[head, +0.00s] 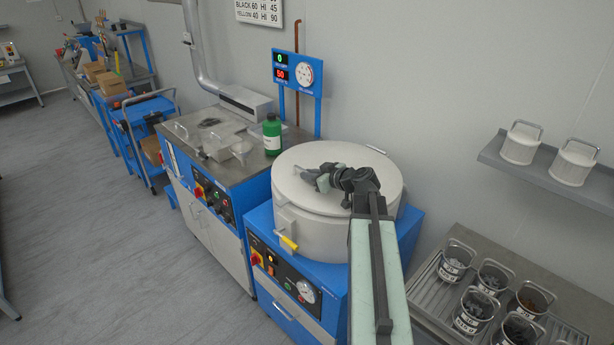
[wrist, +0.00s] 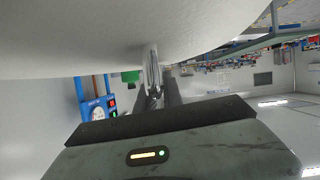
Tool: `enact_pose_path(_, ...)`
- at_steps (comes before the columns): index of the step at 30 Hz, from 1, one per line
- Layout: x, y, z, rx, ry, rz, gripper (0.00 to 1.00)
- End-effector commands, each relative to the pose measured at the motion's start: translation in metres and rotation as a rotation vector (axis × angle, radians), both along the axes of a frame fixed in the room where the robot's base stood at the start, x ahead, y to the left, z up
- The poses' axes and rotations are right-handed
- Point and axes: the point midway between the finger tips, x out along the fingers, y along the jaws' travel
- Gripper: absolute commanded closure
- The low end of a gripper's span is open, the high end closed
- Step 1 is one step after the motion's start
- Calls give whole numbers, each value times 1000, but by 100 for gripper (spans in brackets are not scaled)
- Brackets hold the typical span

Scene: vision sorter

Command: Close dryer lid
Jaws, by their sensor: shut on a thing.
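The dryer (head: 312,232) is a round pale drum on a blue cabinet. Its round white lid (head: 345,207) lies over the drum's top, looking level or nearly so; whether a thin gap is left at the rim I cannot tell. My gripper (head: 318,178) is over the left part of the lid, shut on what looks like the lid handle (wrist: 153,72), a slim metal piece. My fingers and arm hide most of the handle in the head view. The lid's pale surface (wrist: 110,40) fills the top of the wrist view. A yellow-handled latch (head: 288,242) is on the drum's front.
A green bottle (head: 272,135) stands on the steel bench left of the dryer. A gauge panel (head: 298,72) rises behind. Several wire-handled baskets of parts (head: 474,309) stand on a rack at right, below a shelf (head: 540,171) with two white pots. The floor at left is clear.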

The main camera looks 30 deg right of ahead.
Motion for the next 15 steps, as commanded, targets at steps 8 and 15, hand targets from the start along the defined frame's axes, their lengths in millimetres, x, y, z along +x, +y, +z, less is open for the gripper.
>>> enact_pose_path(8, -9, 1, -29, 1, 6, 0, 100)
enact_pose_path(15, -9, 1, -31, -2, 10, -2, 100)
